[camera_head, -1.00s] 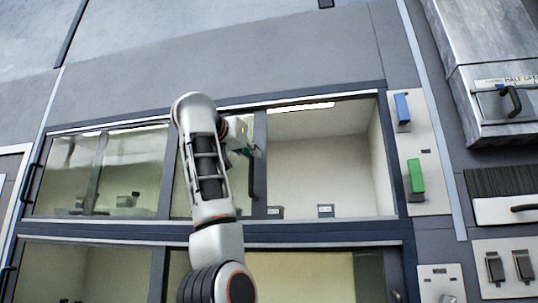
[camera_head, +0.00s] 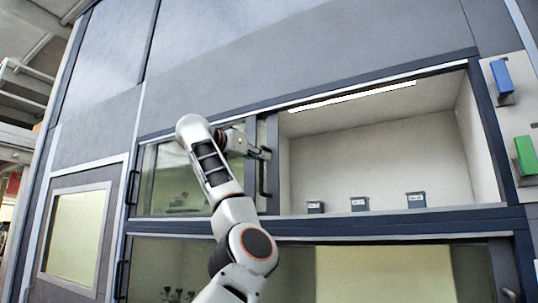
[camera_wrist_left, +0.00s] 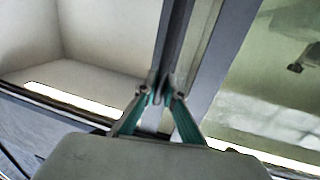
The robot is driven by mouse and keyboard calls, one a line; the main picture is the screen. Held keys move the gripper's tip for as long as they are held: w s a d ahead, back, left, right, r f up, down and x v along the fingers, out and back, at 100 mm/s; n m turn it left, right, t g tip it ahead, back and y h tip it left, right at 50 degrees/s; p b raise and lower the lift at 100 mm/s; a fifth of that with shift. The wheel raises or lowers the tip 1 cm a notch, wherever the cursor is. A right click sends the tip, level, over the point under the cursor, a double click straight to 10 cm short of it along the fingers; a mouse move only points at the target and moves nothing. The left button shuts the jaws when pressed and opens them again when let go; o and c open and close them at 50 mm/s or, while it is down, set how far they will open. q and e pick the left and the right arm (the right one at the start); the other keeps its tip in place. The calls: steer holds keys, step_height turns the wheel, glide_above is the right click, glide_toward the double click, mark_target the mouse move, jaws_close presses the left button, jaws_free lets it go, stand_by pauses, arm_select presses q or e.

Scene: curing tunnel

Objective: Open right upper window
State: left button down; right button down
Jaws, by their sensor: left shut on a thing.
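The right upper window (camera_head: 272,180) is a sliding glass pane with a dark frame and a dark vertical handle (camera_head: 263,184). It stands at the left, overlapping the left upper pane (camera_head: 172,185), and the compartment (camera_head: 375,150) to its right is open. My left gripper (camera_head: 264,154) is at the upper part of the handle. In the left wrist view, its green-sided fingers (camera_wrist_left: 160,98) are closed on the dark handle bar, which partly hides behind them. My right gripper is not in view.
Small dark labelled boxes (camera_head: 359,204) stand on the floor of the open compartment. A lower window (camera_head: 370,270) lies below. Blue (camera_head: 501,77) and green (camera_head: 525,155) handles are on the panel at right. A side door (camera_head: 75,235) is at left.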

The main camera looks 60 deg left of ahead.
arm_select(q)
steer(key=shift+r, duration=0.1)
steer(key=c, duration=2.1)
jaws_free()
steer(key=shift+c, duration=0.2)
steer(key=v, duration=1.2)
